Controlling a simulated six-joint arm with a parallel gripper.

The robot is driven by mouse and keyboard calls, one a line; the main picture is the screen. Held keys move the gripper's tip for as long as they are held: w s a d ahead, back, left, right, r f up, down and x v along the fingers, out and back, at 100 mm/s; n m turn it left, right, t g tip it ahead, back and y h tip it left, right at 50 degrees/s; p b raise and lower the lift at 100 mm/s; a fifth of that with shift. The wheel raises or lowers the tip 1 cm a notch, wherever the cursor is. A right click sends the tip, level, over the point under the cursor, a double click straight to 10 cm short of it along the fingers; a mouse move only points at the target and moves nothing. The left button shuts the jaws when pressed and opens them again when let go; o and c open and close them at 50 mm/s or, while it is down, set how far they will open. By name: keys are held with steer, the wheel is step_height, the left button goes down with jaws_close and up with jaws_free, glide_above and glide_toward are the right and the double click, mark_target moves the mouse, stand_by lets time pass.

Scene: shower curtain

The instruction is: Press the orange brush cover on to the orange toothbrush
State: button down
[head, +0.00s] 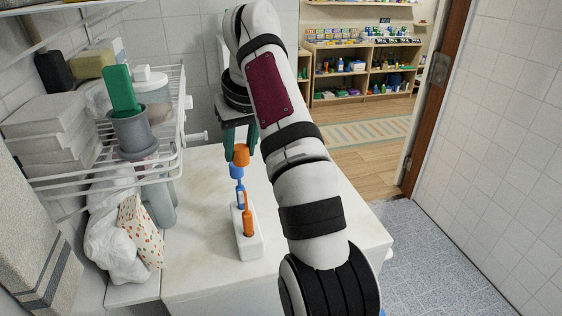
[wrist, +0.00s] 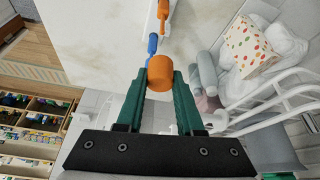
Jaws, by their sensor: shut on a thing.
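The orange brush cover (head: 242,155) is a short cylinder. My gripper (head: 240,146) is shut on it, with its green fingers on either side; in the wrist view the cover (wrist: 161,74) sits between the fingertips.
A wire rack (head: 175,150) with a grey cup (head: 130,133) is left. The counter (head: 205,265) is clear around the holder.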

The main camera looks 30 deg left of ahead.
mark_target(241, 166)
steer(key=shift+s+a+r, duration=0.1)
steer(key=shift+s+r, duration=0.05)
steer(key=shift+s, duration=0.1)
steer(key=shift+w+f, duration=0.1)
steer(key=shift+f, duration=2.7)
steer(key=shift+f, duration=1.05)
steer(key=shift+f, duration=1.05)
steer(key=shift+c, duration=2.3)
jaws_free()
steer(key=shift+r, duration=0.1)
